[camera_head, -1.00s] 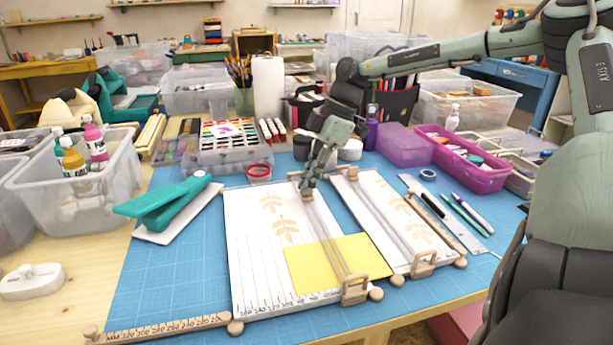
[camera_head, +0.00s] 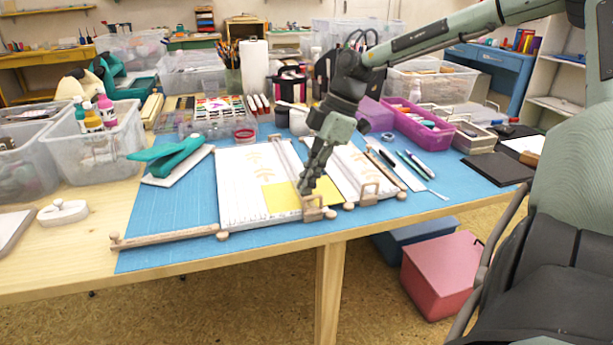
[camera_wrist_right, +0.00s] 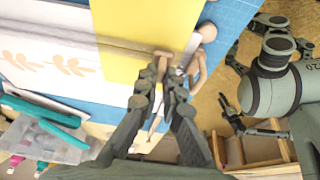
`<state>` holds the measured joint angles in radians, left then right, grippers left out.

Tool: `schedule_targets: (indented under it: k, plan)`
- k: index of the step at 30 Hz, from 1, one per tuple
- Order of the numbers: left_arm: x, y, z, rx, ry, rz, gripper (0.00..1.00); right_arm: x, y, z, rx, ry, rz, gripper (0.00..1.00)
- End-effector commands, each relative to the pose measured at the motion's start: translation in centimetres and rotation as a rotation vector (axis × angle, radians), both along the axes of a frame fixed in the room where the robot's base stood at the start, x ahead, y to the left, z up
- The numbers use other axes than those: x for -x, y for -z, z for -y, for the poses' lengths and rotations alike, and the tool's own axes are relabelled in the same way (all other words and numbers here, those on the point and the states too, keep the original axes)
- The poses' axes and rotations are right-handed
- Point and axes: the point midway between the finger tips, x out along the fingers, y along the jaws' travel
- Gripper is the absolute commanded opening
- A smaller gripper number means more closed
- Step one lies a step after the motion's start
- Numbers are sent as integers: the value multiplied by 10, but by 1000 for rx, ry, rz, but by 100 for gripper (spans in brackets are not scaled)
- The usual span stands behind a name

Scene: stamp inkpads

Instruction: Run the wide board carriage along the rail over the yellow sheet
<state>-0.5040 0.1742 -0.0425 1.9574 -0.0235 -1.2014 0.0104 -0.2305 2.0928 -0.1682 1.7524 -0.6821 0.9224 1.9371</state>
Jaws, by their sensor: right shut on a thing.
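The wide white board (camera_head: 236,180) lies on the blue mat, with leaf prints on its far part. The yellow sheet (camera_head: 282,198) lies across its near right part and also shows in the wrist view (camera_wrist_right: 125,25). A rail (camera_head: 284,160) runs lengthwise along the board's right side, over the sheet. My right gripper (camera_head: 305,190) is shut on the small wooden carriage (camera_wrist_right: 162,58) at the near end of the rail, by the sheet's near edge. The fingers hide much of the carriage in the head view.
A narrower board (camera_head: 345,165) with its own rail lies close on the right. A wooden loop (camera_head: 318,212) stands at the wide board's near edge. A teal stapler-like tool (camera_head: 180,158) lies to the left.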

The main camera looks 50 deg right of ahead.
Motion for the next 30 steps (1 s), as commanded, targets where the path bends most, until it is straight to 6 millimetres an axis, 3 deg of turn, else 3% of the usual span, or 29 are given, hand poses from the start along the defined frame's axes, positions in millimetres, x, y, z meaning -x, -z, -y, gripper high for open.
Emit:
schedule_targets:
  k: [18, 19, 24, 30]
  plan:
    - [-10, 0, 3, 5, 4, 16, 40, 4, -1, -3, 0, 1, 2, 0]
    - [-9, 0, 3, 4, 5, 15, 40, 4, -1, -3, 0, 1, 2, 8]
    - [-7, 1, 2, 4, 4, 10, 40, 4, -1, -2, 0, 1, 2, 28]
    - [-6, 1, 2, 3, 4, 8, 40, 5, 0, -3, 0, 0, 0, 28]
